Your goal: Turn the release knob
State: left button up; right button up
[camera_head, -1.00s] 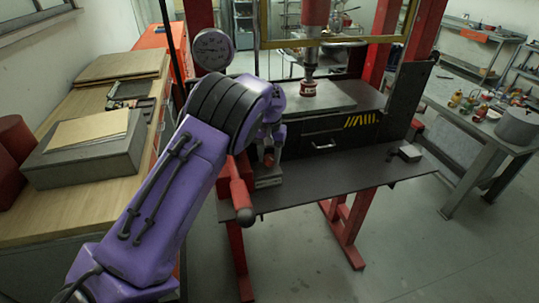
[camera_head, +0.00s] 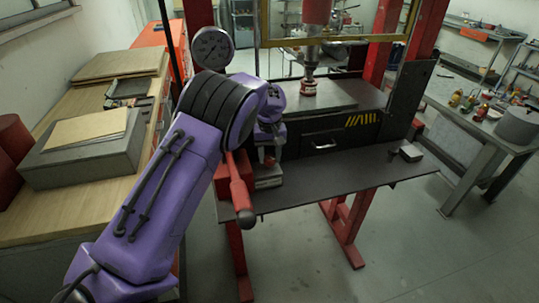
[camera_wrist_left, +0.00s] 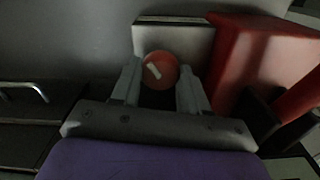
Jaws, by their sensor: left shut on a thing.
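The release knob (camera_wrist_left: 160,66) is a round red knob with a pale mark, in front of a light grey block (camera_wrist_left: 172,36) in the left wrist view. My left gripper (camera_wrist_left: 160,84) has one finger on each side of the knob and is shut on it. In the head view, my left gripper (camera_head: 269,148) points down at the small grey block (camera_head: 268,182) on the press's dark bench, and the knob is mostly hidden by the fingers. My right gripper is in neither view.
A red lever handle (camera_head: 240,192) stands just beside the gripper, by a red box (camera_wrist_left: 262,52).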

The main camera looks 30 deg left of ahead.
aim_at(269, 157)
pick_arm(q)
jog(key=n, duration=0.6)
jog(key=shift+n, duration=0.3)
jog(key=n, duration=0.6)
jog(key=shift+r+n, duration=0.1)
jog(key=shift+n, duration=0.2)
jog(key=o, duration=1.1)
jog(key=shift+s, duration=0.1)
jog(key=shift+c, duration=0.2)
notch_tip(269, 157, up, 10)
jog(key=b, duration=0.2)
jog(key=shift+r, duration=0.25)
jog(key=shift+a, duration=0.1)
